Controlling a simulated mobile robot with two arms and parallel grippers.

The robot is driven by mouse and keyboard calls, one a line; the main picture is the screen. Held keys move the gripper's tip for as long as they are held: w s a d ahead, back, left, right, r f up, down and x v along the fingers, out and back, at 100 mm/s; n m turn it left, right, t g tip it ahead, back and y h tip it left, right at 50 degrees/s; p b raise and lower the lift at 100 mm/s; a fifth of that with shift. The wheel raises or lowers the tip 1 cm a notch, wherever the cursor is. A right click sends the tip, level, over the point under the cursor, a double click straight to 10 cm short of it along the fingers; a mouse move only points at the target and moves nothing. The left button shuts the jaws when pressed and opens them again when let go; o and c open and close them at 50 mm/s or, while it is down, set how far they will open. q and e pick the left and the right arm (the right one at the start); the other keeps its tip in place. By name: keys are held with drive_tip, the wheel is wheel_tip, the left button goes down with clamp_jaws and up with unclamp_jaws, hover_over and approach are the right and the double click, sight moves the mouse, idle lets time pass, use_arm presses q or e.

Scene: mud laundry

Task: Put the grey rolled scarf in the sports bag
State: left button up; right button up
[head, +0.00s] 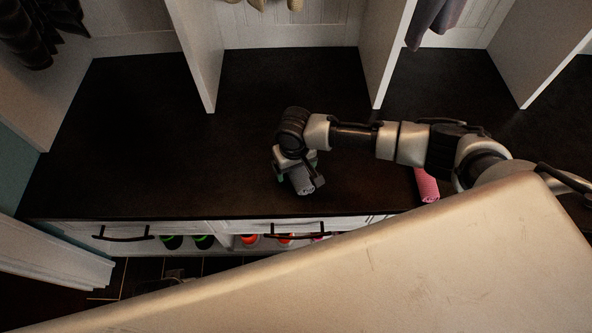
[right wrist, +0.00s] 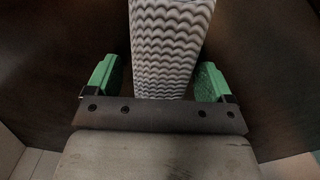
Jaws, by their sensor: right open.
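The grey rolled scarf (head: 302,181) lies on the dark bench top (head: 130,150) in the head view. In the right wrist view the scarf (right wrist: 168,45) shows a wavy grey and white pattern and runs between the two green fingers. My right gripper (head: 297,180) is open around the scarf, with a gap on each side; it also shows in the right wrist view (right wrist: 158,82). The head view hides part of the scarf under the gripper. My left gripper is not in view. I cannot make out a sports bag.
A pink rolled item (head: 427,185) lies on the bench to the right, below my right arm. White upright dividers (head: 198,60) split the back of the bench. Drawers with dark handles (head: 122,234) and several shoes are below the front edge. The bench's left part is clear.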

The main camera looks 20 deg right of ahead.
drive_tip(key=shift+c, duration=0.5)
drive_tip(key=c, duration=1)
drive_tip(key=shift+r, duration=0.1)
